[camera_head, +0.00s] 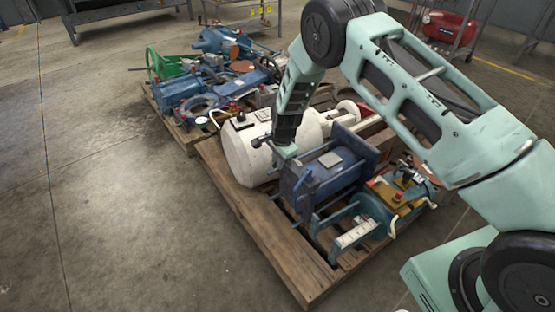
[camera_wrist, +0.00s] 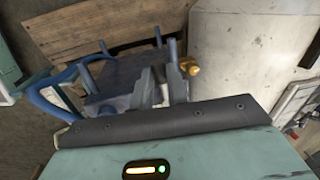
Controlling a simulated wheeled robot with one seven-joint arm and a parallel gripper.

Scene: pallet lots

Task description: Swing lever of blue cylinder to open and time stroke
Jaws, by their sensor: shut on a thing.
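The blue cylinder (camera_head: 335,172) is a squared blue body with tie rods and a grey plate on top, lying on the front pallet. My gripper (camera_head: 284,155) points down at the cylinder's left end, beside the white tank. In the wrist view my gripper (camera_wrist: 162,88) is shut at the cylinder's edge, on what looks like its lever. The fingers hide most of the lever. A brass fitting (camera_wrist: 190,66) sits just right of the fingers.
A white tank (camera_head: 248,153) lies close left of the cylinder. A teal machine with brass parts (camera_head: 398,190) stands to its right. The wooden pallet (camera_head: 262,222) carries them. Another pallet behind holds blue and green parts. The concrete floor at left is clear.

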